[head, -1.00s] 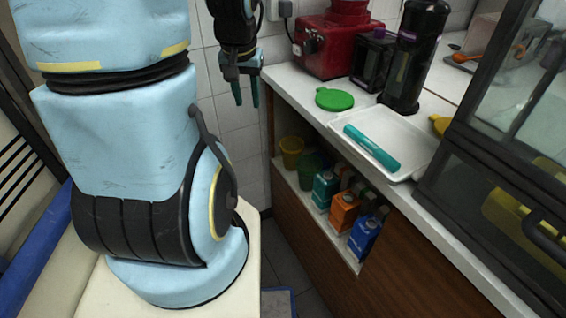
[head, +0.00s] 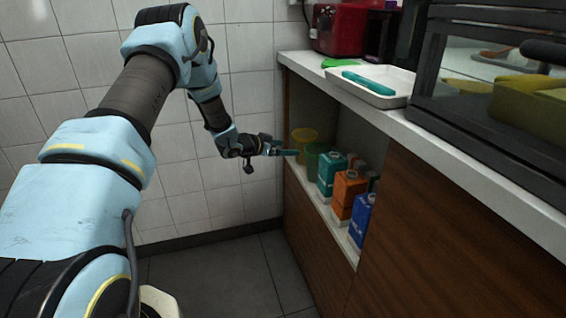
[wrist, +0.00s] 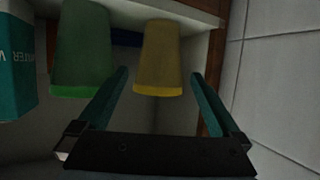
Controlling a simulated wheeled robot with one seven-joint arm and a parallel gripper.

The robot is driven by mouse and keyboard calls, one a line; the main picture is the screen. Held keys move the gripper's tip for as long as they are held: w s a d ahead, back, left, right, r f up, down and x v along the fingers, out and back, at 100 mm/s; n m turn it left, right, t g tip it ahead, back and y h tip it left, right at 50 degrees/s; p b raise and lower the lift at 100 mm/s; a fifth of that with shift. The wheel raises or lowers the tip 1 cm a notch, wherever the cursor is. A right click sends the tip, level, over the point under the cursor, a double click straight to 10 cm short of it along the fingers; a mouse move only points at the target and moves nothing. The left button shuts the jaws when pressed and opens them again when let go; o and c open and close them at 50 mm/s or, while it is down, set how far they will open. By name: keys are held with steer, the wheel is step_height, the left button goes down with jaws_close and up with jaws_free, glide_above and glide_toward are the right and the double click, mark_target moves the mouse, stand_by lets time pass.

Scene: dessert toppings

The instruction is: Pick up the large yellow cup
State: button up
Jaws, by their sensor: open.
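The large yellow cup (head: 303,141) stands on the shelf recess under the counter, at its far left end. It also shows in the wrist view (wrist: 159,58), upside down in the picture, ahead of and between my fingers. My gripper (head: 284,152) is open and empty, pointing at the recess from the left, close to the cup.
A green cup (head: 316,158) stands beside the yellow cup; it shows close to one finger in the wrist view (wrist: 83,50). Teal (head: 331,174), orange (head: 346,192) and blue (head: 361,218) cartons stand nearer on the shelf. The counter (head: 420,135) overhangs the recess.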

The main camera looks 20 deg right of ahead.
mark_target(296, 149)
steer(key=x, duration=0.4)
steer(key=shift+w+d+f, duration=0.1)
steer(key=shift+w+f, duration=0.05)
steer(key=shift+f, duration=0.05)
steer(key=shift+b+x, duration=0.65)
steer(key=shift+x, duration=2.5)
steer(key=shift+r, duration=0.15)
steer(key=c, duration=1)
steer(key=shift+o, duration=0.2)
